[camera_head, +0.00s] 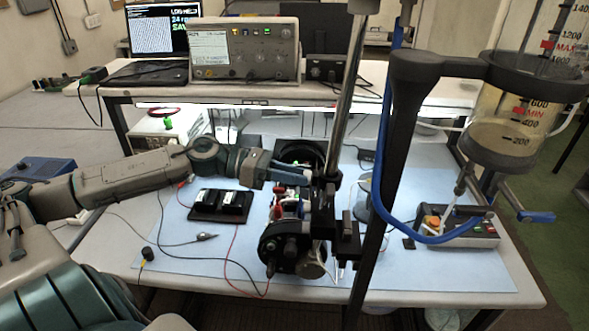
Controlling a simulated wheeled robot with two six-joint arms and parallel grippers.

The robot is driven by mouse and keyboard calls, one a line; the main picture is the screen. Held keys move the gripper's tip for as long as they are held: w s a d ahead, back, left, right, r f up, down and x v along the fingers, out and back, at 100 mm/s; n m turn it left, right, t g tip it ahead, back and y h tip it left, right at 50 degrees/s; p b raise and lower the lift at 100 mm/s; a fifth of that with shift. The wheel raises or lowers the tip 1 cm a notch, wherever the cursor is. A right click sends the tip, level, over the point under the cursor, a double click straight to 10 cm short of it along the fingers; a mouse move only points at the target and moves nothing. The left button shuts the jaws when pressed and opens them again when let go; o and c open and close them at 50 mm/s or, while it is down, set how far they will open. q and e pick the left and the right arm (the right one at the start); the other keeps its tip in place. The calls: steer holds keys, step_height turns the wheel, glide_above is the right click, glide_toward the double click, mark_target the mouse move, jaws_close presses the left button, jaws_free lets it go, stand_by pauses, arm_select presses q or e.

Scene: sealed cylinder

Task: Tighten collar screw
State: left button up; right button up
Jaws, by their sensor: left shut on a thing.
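My left arm comes in from the left, and its gripper (300,172) reaches the dark collar (326,186) around the metal rod (348,80). Its fingers are shut on a small part at the collar's left side, which looks like the collar screw; the fingers mostly hide it. The black cylinder assembly (290,242), with several red, white and metal parts, stands just below and in front of the fingers. My right gripper does not show.
A clear graduated cylinder (487,137) hangs in a black holder at the right, with a blue hose (387,205) curving beneath. A control box (458,229) stands on the blue mat. A black battery holder (220,207) and loose cables lie left of the assembly. Instruments (243,50) fill the rear shelf.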

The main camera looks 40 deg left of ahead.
arm_select(q)
steer(key=shift+m, duration=0.4)
steer(key=o, duration=1)
